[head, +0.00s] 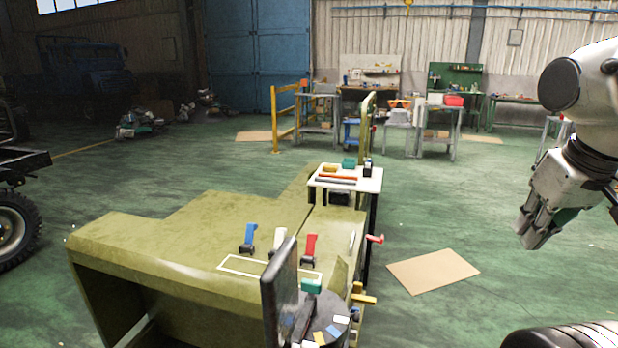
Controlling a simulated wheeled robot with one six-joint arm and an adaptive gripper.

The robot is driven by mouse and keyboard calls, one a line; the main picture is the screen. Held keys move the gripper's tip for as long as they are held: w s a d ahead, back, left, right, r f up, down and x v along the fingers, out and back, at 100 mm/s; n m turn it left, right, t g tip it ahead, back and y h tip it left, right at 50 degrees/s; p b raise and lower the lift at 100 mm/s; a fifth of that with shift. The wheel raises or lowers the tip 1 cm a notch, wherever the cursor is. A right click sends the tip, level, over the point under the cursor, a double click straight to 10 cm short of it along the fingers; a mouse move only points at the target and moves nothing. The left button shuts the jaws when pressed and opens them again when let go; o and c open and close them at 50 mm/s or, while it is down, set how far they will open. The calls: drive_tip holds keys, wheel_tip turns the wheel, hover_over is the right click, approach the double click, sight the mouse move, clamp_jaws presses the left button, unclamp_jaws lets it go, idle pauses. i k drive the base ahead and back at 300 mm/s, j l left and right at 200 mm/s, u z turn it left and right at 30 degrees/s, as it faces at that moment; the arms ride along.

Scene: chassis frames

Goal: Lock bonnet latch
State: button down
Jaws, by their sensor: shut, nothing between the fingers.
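An olive-green vehicle body (190,235) with a flat bonnet-like top stands at the lower left and centre. On its top stand a blue lever (250,236), a white lever (279,238) and a red lever (311,246), each tilted up from a dark base. A red handle (375,239) sticks out at the right edge beside a pale upright lever (352,240). I cannot tell which of these is the bonnet latch. My gripper (538,230) hangs at the right, fingers down and shut, empty, well apart from the body.
A dark upright panel (280,295) and a round dark tray (330,322) with coloured pieces stand at the front. A small white-topped table (368,184) holds tools behind. A cardboard sheet (433,271) lies on open green floor between body and gripper.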

sight(372, 238)
drive_tip(key=i+l, duration=0.15)
drive_tip(key=l, duration=0.25)
drive_tip(key=i+l, duration=0.15)
drive_tip(key=l, duration=0.25)
drive_tip(key=i+l, duration=0.15)
drive_tip(key=l, duration=0.25)
drive_tip(key=i+u, duration=0.1)
drive_tip(key=i, duration=0.4)
drive_tip(key=i+l, duration=0.15)
drive_tip(key=i, duration=0.35)
drive_tip(key=u, duration=0.05)
